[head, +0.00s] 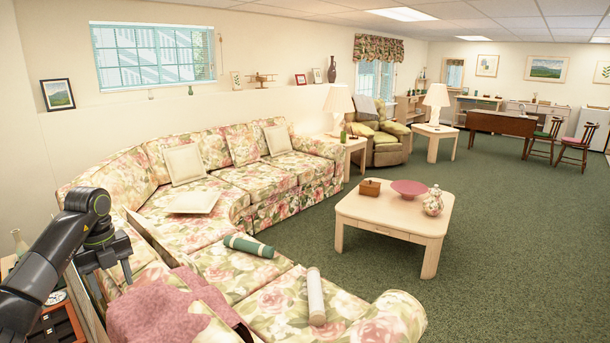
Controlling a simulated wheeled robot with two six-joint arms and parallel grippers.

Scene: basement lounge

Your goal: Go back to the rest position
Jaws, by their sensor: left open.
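My left arm comes in from the left edge, and its gripper (112,282) points down at the lower left. It is open, with nothing seen between its fingers. It hangs over the area behind the near floral sofa section, close to the sofa's back edge. How far it is above the surface below, I cannot tell. My right gripper does not show.
The floral corner sofa (215,235) fills the left and middle. A pink throw (160,312) drapes over its near back. A green roll (248,246) and a pale roll (316,297) lie on the seat. A coffee table (394,214) stands beyond; green carpet (510,260) at right is clear.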

